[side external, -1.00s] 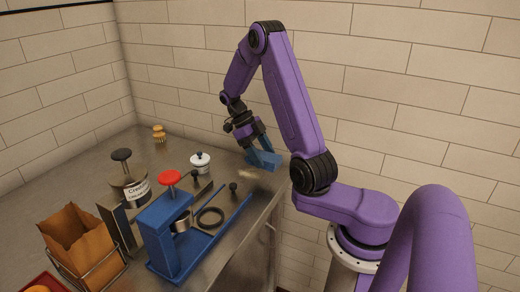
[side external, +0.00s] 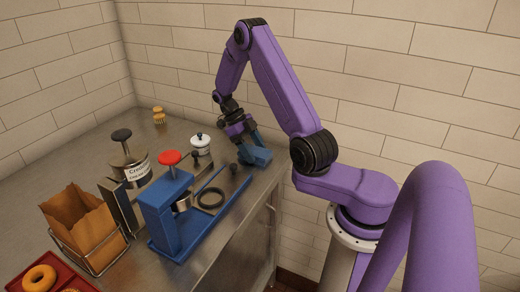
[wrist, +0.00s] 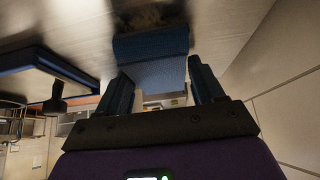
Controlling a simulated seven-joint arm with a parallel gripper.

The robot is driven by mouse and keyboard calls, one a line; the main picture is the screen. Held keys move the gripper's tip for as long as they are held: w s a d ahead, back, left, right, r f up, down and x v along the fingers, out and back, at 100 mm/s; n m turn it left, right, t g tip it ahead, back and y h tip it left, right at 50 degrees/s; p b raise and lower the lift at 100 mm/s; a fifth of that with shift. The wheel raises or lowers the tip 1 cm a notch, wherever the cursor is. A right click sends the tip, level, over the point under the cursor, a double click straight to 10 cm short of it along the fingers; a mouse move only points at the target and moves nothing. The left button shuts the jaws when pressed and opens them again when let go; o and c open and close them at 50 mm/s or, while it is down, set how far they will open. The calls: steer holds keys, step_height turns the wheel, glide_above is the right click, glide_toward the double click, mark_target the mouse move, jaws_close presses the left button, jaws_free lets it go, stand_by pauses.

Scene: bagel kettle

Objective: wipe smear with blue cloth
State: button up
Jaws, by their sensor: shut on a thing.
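My gripper (side external: 250,146) is shut on the blue cloth (side external: 260,158), which lies low at the worktop near its right edge. In the wrist view, the cloth (wrist: 150,47) hangs out between my two fingers (wrist: 162,85) and its far part appears to lie on the metal. A faint brownish patch (wrist: 145,18), likely the smear, shows just beyond the cloth's far edge in the wrist view. In the side view the smear cannot be made out; the cloth and my gripper cover that spot.
A blue press (side external: 168,215) with a red knob stands left of the cloth on the steel worktop (side external: 190,125). A white lidded jar (side external: 201,146) is close by. A labelled canister (side external: 130,165), a paper bag (side external: 80,225) in a rack and a yellow brush (side external: 159,116) are farther left.

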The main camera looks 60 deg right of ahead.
mark_target(264, 154)
steer(key=shift+w, duration=3.7)
steer(key=shift+s, duration=5.35)
steer(key=shift+r, duration=4.05)
steer(key=shift+w, duration=0.1)
